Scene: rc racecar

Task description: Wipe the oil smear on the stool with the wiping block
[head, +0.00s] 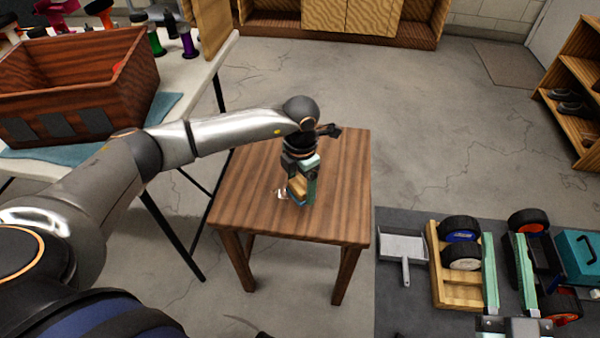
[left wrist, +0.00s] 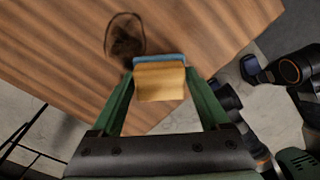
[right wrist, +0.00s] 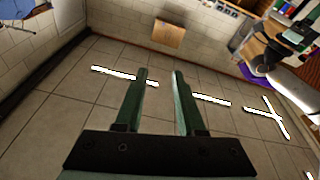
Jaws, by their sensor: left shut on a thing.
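The wiping block (left wrist: 160,83) is tan with a blue pad on its far side. My left gripper (head: 298,188) is shut on it, with one green finger on each side. The block also shows in the head view (head: 297,187), at or just above the top of the brown wooden stool (head: 340,170); I cannot tell whether it touches. The oil smear (left wrist: 125,38) is a dark ring-like stain on the stool top, just beyond and left of the block in the left wrist view. My right gripper (right wrist: 160,75) is open and empty, away from the stool.
A table with a wooden crate (head: 75,85) and coloured bottles stands at the left, near the stool. On the right, a dark mat (head: 400,300) holds a dustpan (head: 404,250), a wooden wheel tray (head: 455,290) and a teal toolbox (head: 577,255). Floor behind the stool is clear.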

